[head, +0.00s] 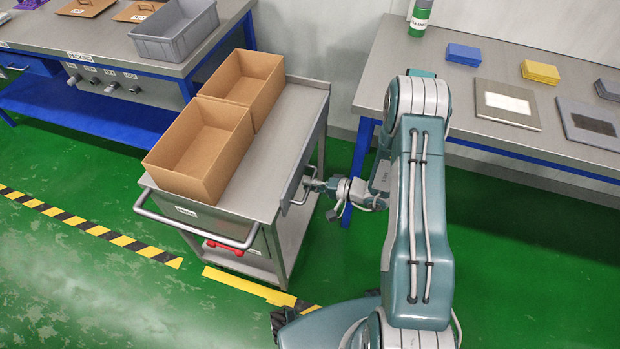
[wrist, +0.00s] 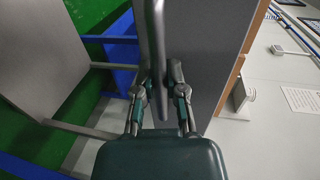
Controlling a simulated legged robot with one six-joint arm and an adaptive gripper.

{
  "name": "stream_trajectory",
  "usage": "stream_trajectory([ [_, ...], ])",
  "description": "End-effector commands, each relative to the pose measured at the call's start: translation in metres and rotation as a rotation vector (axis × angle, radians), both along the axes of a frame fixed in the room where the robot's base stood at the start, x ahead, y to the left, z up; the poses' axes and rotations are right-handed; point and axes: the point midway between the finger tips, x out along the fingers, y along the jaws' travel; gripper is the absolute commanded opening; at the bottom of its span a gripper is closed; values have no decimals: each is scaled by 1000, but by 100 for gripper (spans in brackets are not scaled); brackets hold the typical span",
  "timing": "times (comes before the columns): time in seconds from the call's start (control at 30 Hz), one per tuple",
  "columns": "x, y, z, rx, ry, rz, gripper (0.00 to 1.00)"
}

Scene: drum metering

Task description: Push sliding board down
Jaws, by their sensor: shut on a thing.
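The grey sliding board (head: 293,184) stands upright at the right side of the metal cart (head: 268,190). In the wrist view a broad dark grey panel (wrist: 214,45), which looks like this board, fills the upper middle. A grey bar-like handle (wrist: 158,45) runs between my gripper's fingers. My gripper (head: 311,184) is at the cart's right side, at the board's handle. In the wrist view my gripper (wrist: 161,90) has one finger on each side of the bar and is shut on it. The exact finger contact is partly hidden.
Two open cardboard boxes (head: 205,135) stand on the cart top. A right table (head: 470,112) holds a yellow box (head: 540,72), a blue box (head: 463,54) and flat plates. A left bench (head: 110,45) carries a grey crate (head: 172,48). Green floor (head: 345,250) is free right of the cart.

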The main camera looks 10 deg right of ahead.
Motion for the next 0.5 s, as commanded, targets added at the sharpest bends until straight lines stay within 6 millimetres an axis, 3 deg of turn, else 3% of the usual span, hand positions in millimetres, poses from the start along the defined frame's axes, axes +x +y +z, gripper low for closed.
stream_trajectory([
  [0.2,0,0,-34,0,1,0,0],
  [0.5,0,0,-45,-5,3,-1,0],
])
